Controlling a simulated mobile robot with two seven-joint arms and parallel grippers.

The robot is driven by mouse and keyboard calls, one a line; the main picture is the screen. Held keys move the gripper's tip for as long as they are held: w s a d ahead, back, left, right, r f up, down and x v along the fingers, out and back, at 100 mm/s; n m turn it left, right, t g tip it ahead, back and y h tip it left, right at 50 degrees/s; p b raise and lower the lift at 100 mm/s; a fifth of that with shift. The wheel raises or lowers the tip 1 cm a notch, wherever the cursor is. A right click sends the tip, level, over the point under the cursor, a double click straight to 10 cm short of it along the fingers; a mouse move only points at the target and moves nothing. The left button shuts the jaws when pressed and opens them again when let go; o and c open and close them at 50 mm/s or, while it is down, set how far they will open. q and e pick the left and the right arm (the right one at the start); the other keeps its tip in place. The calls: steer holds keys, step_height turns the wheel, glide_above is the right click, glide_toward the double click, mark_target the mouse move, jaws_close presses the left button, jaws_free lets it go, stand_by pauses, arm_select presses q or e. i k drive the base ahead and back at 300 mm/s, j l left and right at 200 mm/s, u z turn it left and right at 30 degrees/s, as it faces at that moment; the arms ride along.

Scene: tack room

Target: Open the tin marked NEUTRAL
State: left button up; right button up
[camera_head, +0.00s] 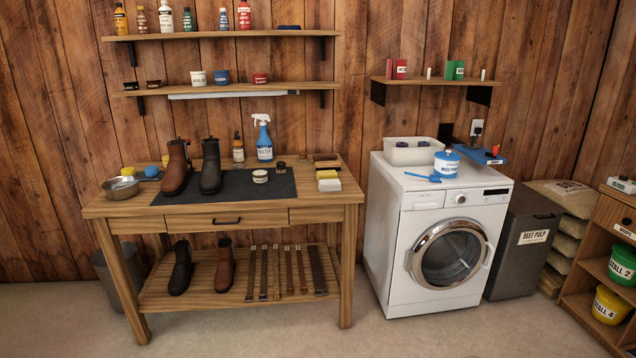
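A small round tin (260,176) with a pale label sits on the dark mat (228,187) on the wooden workbench. Its lettering is too small to read for sure, so I cannot confirm that it says NEUTRAL. It looks shut. A smaller dark tin or lid (281,167) lies just behind it to the right. Several more small tins stand on the lower wall shelf, among them a white one (198,78), a blue one (221,77) and a red one (260,78). Neither of my grippers is in view.
A brown boot (175,168) and a black boot (211,167) stand left of the tin on the mat. Brushes and a sponge (329,184) lie to the right. A washing machine (436,237) stands right of the workbench (330,200). The floor in front is clear.

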mark_target(260, 180)
steer(key=i, duration=0.85)
steer(key=i+l+u, duration=0.15)
steer(key=i, duration=0.65)
